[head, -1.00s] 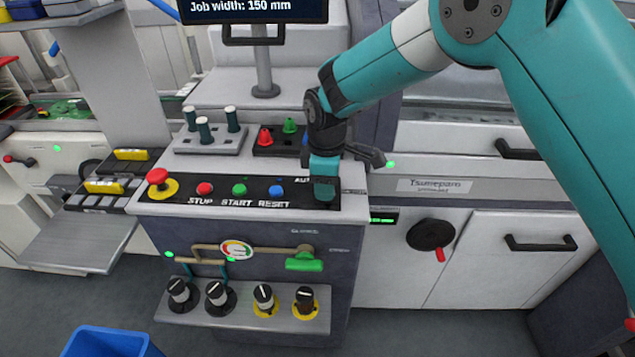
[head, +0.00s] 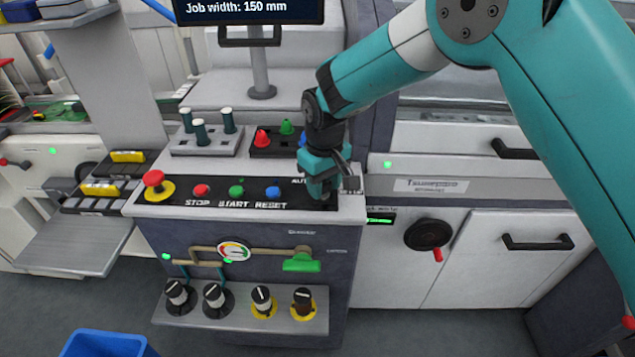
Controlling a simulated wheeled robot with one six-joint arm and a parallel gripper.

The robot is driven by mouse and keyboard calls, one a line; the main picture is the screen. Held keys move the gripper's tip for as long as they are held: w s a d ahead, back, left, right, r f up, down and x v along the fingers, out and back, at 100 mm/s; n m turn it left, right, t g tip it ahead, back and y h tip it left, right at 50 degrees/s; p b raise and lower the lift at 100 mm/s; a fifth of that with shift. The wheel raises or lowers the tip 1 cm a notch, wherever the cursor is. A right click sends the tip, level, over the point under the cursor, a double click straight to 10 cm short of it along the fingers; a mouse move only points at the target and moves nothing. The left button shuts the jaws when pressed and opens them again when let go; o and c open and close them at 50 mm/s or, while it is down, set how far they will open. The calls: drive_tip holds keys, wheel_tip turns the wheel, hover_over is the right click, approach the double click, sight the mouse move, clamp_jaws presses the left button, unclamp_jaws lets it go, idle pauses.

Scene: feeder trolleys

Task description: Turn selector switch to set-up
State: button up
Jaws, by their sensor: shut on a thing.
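The selector switch sits at the right end of the black control strip (head: 179,192), and my gripper hides most of it. A small dark part shows under the fingers, and the start of a label, "AU", shows just left of them. My gripper (head: 324,190) points down onto that spot and is shut on the switch. The switch's pointer direction cannot be seen. The set-up label is hidden or too small to read.
Left along the strip are a red mushroom button (head: 154,178) and the STOP (head: 201,190), START (head: 236,191) and RESET (head: 273,192) buttons. A grey block with pegs (head: 200,141) stands behind. A screen (head: 250,10) rises at the back. Several knobs (head: 213,296) stand on a lower shelf.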

sight(325, 183)
drive_tip(key=shift+s+d+f+m, duration=0.1)
drive_tip(key=shift+d+f+m, duration=0.1)
drive_tip(key=shift+m, duration=0.7)
drive_tip(key=o, duration=0.9)
drive_tip(key=shift+a+r, duration=0.1)
wheel_tip(325, 183, up, 17)
drive_tip(key=shift+r+b, duration=0.2)
drive_tip(key=shift+b, duration=0.85)
